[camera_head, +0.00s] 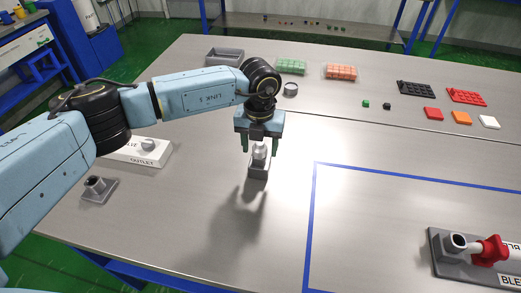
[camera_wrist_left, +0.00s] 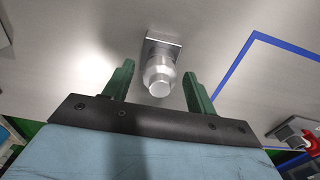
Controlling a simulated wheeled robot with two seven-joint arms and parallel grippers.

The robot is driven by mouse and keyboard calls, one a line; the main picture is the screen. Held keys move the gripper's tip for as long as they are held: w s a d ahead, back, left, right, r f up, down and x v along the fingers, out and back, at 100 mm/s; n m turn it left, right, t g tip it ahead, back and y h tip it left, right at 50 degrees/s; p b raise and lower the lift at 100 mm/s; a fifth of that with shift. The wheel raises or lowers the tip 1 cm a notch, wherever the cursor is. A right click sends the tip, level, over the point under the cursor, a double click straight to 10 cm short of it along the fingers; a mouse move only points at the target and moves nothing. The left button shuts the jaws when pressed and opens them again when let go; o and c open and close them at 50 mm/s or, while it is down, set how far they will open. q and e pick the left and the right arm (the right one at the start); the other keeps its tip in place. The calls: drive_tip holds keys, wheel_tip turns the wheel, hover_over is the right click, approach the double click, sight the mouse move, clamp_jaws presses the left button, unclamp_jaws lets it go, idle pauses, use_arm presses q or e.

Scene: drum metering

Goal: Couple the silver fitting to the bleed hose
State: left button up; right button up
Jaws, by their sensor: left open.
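The silver fitting (camera_head: 260,153) stands upright on a small grey base (camera_head: 259,170) in the middle of the table. It also shows in the left wrist view (camera_wrist_left: 159,76), its rounded end between and just beyond my fingers. My left gripper (camera_head: 261,150) is open, with one green finger on each side of the fitting; I cannot tell whether either finger touches it. My right gripper is not in view.
A blue taped outline (camera_head: 312,210) marks the table's right part, mostly bare inside. A white outlet block (camera_head: 140,150) and a grey socket piece (camera_head: 97,188) sit at left.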

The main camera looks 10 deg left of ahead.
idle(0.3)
use_arm(q)
clamp_jaws()
drive_tip(key=shift+r, duration=0.15)
drive_tip(key=shift+r+p, duration=2.05)
drive_tip(key=shift+r, duration=0.85)
drive_tip(key=shift+r, duration=0.1)
drive_tip(key=shift+r+p, duration=1.25)
drive_tip(key=shift+r, duration=0.65)
